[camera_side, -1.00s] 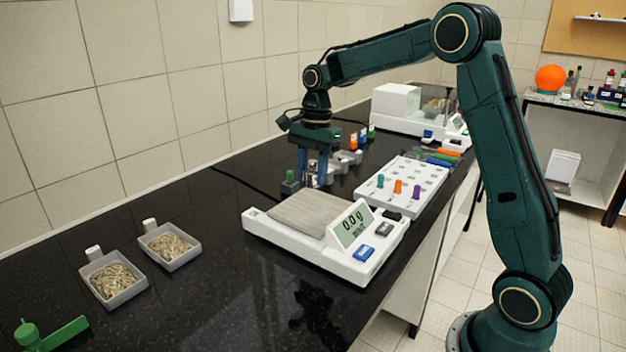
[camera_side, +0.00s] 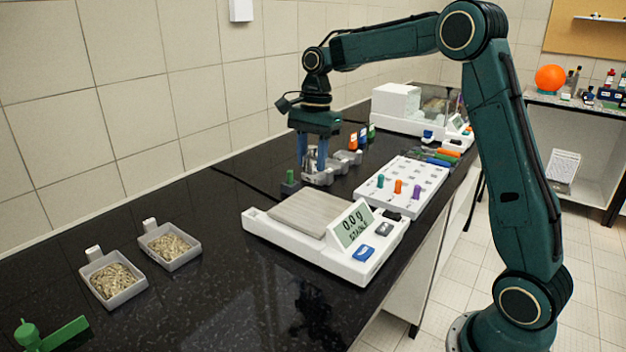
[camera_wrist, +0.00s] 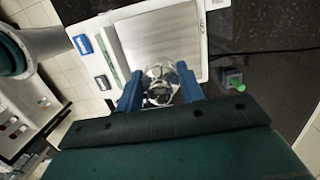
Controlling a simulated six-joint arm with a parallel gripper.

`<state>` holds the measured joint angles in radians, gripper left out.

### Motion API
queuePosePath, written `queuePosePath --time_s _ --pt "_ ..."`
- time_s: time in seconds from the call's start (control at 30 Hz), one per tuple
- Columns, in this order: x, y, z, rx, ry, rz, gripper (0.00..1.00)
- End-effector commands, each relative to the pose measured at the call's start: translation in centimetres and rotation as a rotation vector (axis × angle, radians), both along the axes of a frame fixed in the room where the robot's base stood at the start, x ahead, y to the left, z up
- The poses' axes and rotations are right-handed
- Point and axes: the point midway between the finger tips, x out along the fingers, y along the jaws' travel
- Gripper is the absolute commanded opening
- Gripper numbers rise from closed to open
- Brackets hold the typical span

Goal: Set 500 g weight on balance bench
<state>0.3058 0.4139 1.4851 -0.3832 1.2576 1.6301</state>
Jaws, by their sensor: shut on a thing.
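My gripper (camera_side: 313,160) is shut on a shiny metal weight (camera_side: 310,160), whose size marking I cannot read. The weight also shows between the blue fingers in the wrist view (camera_wrist: 160,84). The gripper holds it upright above the grey weight holder (camera_side: 330,173), behind the balance. The white bench balance (camera_side: 350,270) stands in front, with a bare ribbed metal pan (camera_side: 298,213). Its display (camera_side: 352,222) reads 0.0 g. In the wrist view the pan (camera_wrist: 165,35) lies beyond the fingertips.
A small green-knobbed item (camera_side: 290,182) stands left of the weight holder. A white rack (camera_side: 425,180) with coloured pegs is right of the balance. Two sample trays (camera_side: 118,296) lie at the left. Another white instrument (camera_side: 396,105) stands behind.

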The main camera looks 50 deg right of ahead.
Motion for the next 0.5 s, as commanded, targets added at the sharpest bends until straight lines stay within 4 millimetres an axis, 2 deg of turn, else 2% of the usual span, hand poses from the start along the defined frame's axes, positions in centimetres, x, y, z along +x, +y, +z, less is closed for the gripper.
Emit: queuePosePath --time_s 0.27,0.5 --pt "1.5 2.1 0.5 0.006 -0.004 0.005 0.0" --pt "3.9 6.6 1.4 0.015 -0.004 0.006 0.0"
